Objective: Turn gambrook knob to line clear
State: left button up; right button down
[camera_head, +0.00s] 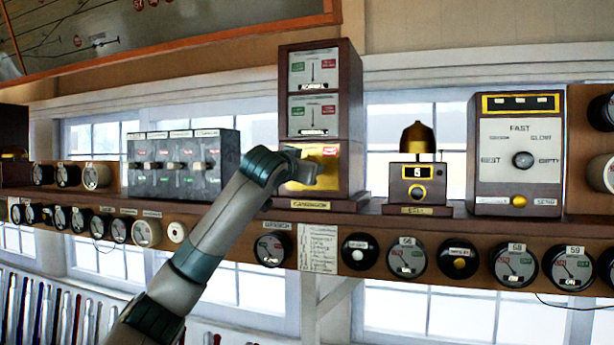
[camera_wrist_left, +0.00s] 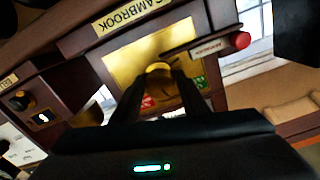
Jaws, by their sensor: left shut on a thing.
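The Gambrook instrument is a tall dark wood cabinet (camera_head: 351,100) on the shelf, with two dials (camera_head: 313,72) above a brass panel (camera_head: 326,151). In the left wrist view the GAMBROOK plate (camera_wrist_left: 133,16) is beside the brass panel (camera_wrist_left: 122,62). The round brass knob (camera_wrist_left: 158,69) sits between the fingers of my left gripper (camera_wrist_left: 157,80), which is shut on it. The knob's pointer is hidden. My right gripper is not in view.
A brass bell on a box (camera_head: 418,170) and a large dial cabinet (camera_head: 519,150) stand to the right. A grey switch box (camera_head: 180,164) stands left. Several round dials line the shelf front. A red button (camera_wrist_left: 242,40) projects beside the brass panel.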

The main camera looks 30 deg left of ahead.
pick_arm(q)
jog(key=n+b, duration=0.2)
jog(key=shift+f+n, duration=0.2)
jog(key=shift+n, duration=0.1)
jog(key=shift+r+n+b, duration=0.15)
jog(key=shift+n+b, duration=0.55)
jog(key=shift+n, duration=0.5)
jog(key=shift+r, duration=0.1)
jog(key=o, duration=0.8)
jog(key=shift+o, duration=0.2)
jog(key=shift+s, duration=0.1)
